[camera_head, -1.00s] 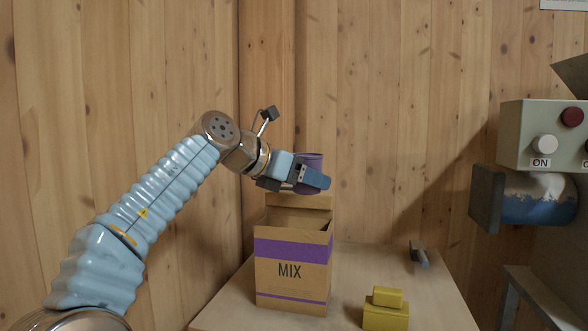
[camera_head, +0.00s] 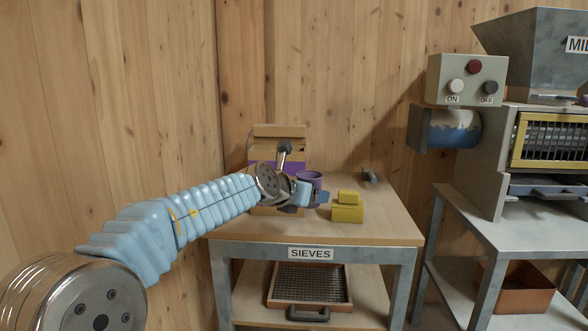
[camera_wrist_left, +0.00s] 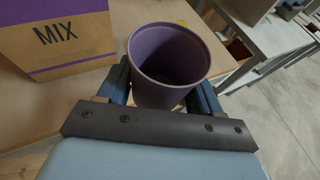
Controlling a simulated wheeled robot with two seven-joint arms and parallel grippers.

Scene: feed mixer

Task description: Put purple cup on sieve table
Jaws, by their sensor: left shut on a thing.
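The purple cup (camera_head: 311,180) is upright between the fingers of my left gripper (camera_head: 310,194), which is shut on it. In the left wrist view the cup (camera_wrist_left: 168,62) shows its open, empty-looking top, with a blue finger on each side. In the head view the cup appears over the sieve table (camera_head: 383,222), in front of the MIX box. I cannot tell whether the cup's bottom touches the tabletop. The table carries a SIEVES label on its front edge. My right gripper is not in view.
The MIX box (camera_head: 262,157) stands open behind the gripper; it also shows in the left wrist view (camera_wrist_left: 62,38). A yellow block-shaped object (camera_head: 347,213) and a dark scoop-like tool (camera_head: 370,176) lie to the right. A sieve (camera_head: 310,287) is on the lower shelf. The front-right tabletop is clear.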

